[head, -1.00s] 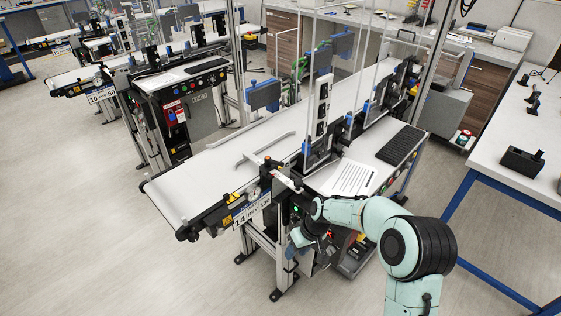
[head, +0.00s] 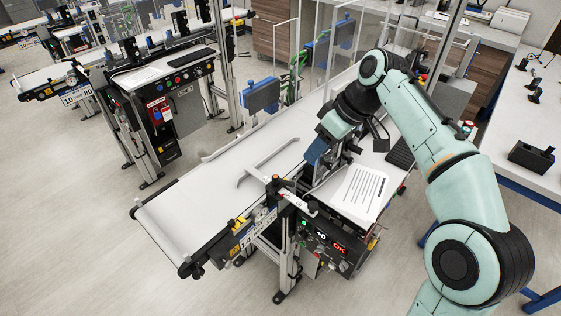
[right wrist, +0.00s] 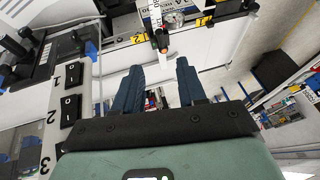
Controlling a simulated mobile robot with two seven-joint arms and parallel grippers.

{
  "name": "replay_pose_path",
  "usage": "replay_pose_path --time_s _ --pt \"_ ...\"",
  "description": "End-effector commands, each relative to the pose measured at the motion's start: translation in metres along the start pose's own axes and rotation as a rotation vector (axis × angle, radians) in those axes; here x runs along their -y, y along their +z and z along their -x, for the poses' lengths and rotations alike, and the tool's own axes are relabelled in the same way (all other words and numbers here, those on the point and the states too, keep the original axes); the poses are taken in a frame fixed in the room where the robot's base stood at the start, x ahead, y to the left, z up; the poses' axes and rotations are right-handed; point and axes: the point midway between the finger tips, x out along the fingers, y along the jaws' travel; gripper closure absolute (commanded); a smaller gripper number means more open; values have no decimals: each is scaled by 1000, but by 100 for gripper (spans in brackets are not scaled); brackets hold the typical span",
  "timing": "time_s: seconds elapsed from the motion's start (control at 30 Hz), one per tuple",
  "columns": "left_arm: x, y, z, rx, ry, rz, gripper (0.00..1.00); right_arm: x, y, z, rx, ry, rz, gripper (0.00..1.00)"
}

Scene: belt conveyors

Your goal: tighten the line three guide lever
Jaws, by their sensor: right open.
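The conveyor with the white belt (head: 190,205) is in front of me. A pale guide rail (head: 268,160) lies over its belt. A dark lever-like part with an orange tip (head: 275,179) stands at the belt's near edge; a similar part (right wrist: 161,42) shows ahead of my fingers in the right wrist view. I cannot tell for certain that it is the line three guide lever. My right gripper (head: 314,153) is above the right side of this conveyor. Its blue fingers (right wrist: 159,68) are apart with nothing between them, short of that part. My left gripper is out of view.
A numbered switch panel (right wrist: 60,120) stands close left of the gripper in the right wrist view. A paper sheet (head: 358,193) and a keyboard (head: 401,153) lie beside the conveyor. Clear panels rise behind. Open floor (head: 80,240) lies to the left.

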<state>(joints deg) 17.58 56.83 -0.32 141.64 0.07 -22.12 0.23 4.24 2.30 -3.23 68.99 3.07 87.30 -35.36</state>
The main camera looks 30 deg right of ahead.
Motion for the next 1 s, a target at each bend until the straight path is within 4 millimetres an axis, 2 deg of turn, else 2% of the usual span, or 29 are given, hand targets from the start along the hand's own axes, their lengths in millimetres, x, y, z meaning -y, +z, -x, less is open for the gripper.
replay_pose_path --time_s 0.13,0.27,0.7,0.83,1.0 --pt "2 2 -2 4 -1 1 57 0 1 -6 2 -1 -1 59" --pt "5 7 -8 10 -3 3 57 0 2 -22 5 -3 -1 59" --pt "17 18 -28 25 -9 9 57 0 2 -111 5 -3 -1 59" --pt "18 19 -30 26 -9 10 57 0 1 -126 3 -2 -1 59" --pt "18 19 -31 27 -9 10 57 0 0 -134 2 -1 -1 59"
